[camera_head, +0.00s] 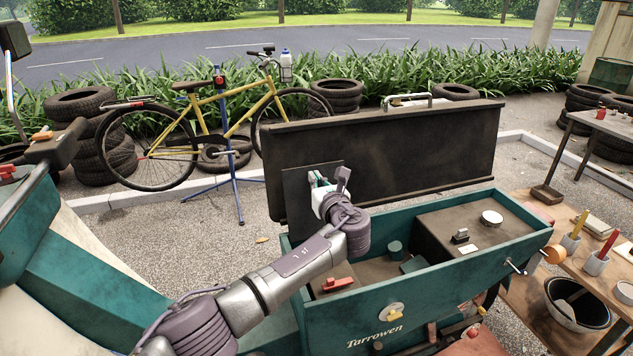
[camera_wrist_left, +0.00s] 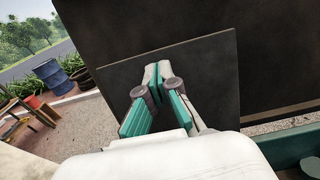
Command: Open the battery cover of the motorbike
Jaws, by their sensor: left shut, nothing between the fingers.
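The teal motorbike box marked "Tarrowen" (camera_head: 420,310) has its inside showing from above. A large dark cover (camera_head: 420,150) stands upright along its far side, with a metal handle (camera_head: 408,100) at its top edge. A smaller dark square plate (camera_head: 299,200) is in front of the cover's left part; it also shows in the left wrist view (camera_wrist_left: 205,65). My left gripper (camera_head: 318,178) is shut and empty in front of this plate. In the left wrist view its fingertips (camera_wrist_left: 158,72) are together before the plate; contact cannot be told. My right gripper is not in view.
Inside the box are a red clip (camera_head: 337,284), a green cylinder (camera_head: 395,249) and a dark block (camera_head: 440,222) with a white round cap (camera_head: 491,218). A wooden bench (camera_head: 605,300) with tools stands at the right. A yellow bicycle (camera_head: 232,120) and tyre stacks are behind.

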